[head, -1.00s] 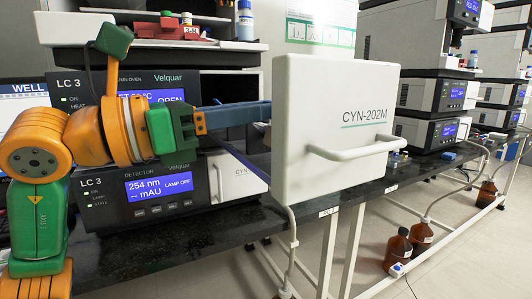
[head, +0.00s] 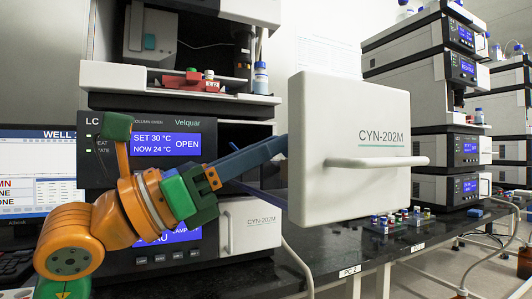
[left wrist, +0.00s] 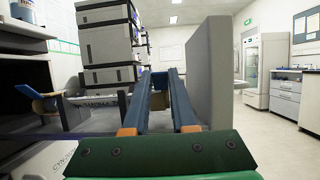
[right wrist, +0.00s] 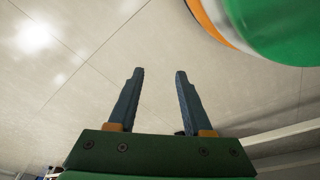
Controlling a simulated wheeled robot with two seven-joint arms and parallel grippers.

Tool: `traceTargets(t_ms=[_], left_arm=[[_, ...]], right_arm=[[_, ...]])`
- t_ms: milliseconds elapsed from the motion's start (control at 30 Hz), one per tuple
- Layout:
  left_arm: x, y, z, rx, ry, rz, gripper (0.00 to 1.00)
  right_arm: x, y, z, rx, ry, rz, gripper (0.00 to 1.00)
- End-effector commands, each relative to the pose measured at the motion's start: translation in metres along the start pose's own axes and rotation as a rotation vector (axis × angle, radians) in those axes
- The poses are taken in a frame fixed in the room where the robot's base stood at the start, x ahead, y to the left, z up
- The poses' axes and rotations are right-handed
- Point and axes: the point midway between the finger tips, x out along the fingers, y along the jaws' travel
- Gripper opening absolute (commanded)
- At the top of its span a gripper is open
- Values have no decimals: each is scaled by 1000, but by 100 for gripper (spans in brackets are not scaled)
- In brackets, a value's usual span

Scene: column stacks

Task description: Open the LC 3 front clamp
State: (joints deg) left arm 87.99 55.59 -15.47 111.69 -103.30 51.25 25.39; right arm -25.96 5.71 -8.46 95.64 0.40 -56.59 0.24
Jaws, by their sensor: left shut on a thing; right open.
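The LC 3 column oven (head: 160,122) shows OPEN on its display. Its white door panel (head: 345,190), marked CYN-202M, stands out to the right. The left wrist view shows the fingers (left wrist: 161,78) close together, left of the panel (left wrist: 206,75). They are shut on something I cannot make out. A blue piece with an orange part (left wrist: 40,102) shows at far left; I cannot tell if it is the clamp. My right gripper (right wrist: 154,78) is open and empty, facing the ceiling.
The detector (head: 248,225) sits below the oven on the dark bench (head: 235,280). A red tray (head: 183,87) and a bottle (head: 261,78) stand above it. More instrument stacks (head: 420,90) stand at right.

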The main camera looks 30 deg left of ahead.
Motion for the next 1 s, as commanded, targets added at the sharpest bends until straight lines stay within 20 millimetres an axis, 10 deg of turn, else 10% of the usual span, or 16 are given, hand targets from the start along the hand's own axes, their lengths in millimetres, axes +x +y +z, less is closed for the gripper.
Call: traceTargets(t_ms=[233,267,367,667,1000], left_arm=[[0,0,1,0,-4,0,0],[0,0,1,0,-4,0,33],[0,0,1,0,-3,0,55],[-3,0,0,0,-1,1,55],[-61,1,-3,0,0,3,55]], right_arm=[[0,0,0,0,0,0,50],[0,0,0,0,0,0,50],[0,0,0,0,-1,0,50],[2,0,2,-1,-4,0,50],[-35,0,-24,5,37,-3,50]])
